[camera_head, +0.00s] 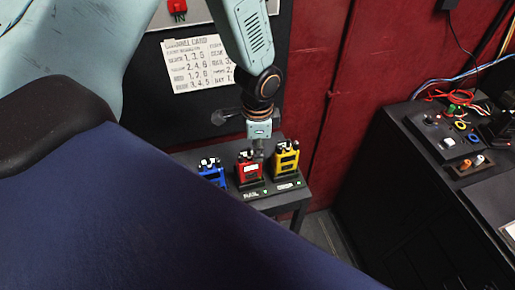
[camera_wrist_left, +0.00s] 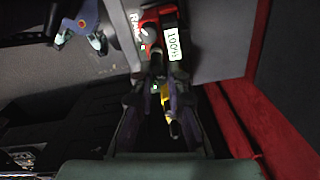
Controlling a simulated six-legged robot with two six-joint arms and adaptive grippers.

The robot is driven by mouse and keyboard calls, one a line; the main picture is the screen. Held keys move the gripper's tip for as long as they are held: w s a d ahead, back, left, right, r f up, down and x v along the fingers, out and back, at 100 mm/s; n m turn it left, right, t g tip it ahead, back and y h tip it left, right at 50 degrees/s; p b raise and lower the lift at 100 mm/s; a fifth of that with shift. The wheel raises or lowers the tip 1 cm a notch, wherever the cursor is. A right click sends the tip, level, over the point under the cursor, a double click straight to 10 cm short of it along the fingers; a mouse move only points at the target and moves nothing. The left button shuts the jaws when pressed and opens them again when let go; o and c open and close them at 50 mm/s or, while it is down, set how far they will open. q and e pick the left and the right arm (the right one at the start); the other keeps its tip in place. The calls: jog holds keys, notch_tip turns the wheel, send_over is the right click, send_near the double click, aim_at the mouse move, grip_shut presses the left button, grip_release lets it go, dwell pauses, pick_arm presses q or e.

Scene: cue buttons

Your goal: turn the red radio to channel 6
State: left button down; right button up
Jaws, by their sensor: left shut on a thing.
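The red radio (camera_head: 248,172) stands upright between a blue radio (camera_head: 212,173) and a yellow radio (camera_head: 286,160) on a small dark stand (camera_head: 262,205). My left gripper (camera_head: 257,154) reaches down from above to the upper right of the red radio. In the left wrist view, its fingers (camera_wrist_left: 166,78) are close together against the red radio (camera_wrist_left: 160,22), which shows a pale lit label. My left gripper is shut on part of the red radio; the fingers hide exactly which part.
A white card (camera_head: 198,66) with rows of numbers hangs on the dark panel behind. A red button (camera_head: 178,8) is above it. A dark console (camera_head: 440,135) with cables and knobs stands at the right. Red wall (camera_head: 330,110) lies between.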

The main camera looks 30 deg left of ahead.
pick_arm(q)
jog(key=shift+w+d+m, duration=0.1)
jog(key=shift+m, duration=1.3)
jog(key=c, duration=1.7)
grip_release()
jog(key=o, duration=0.4)
jog(key=shift+r, duration=0.1)
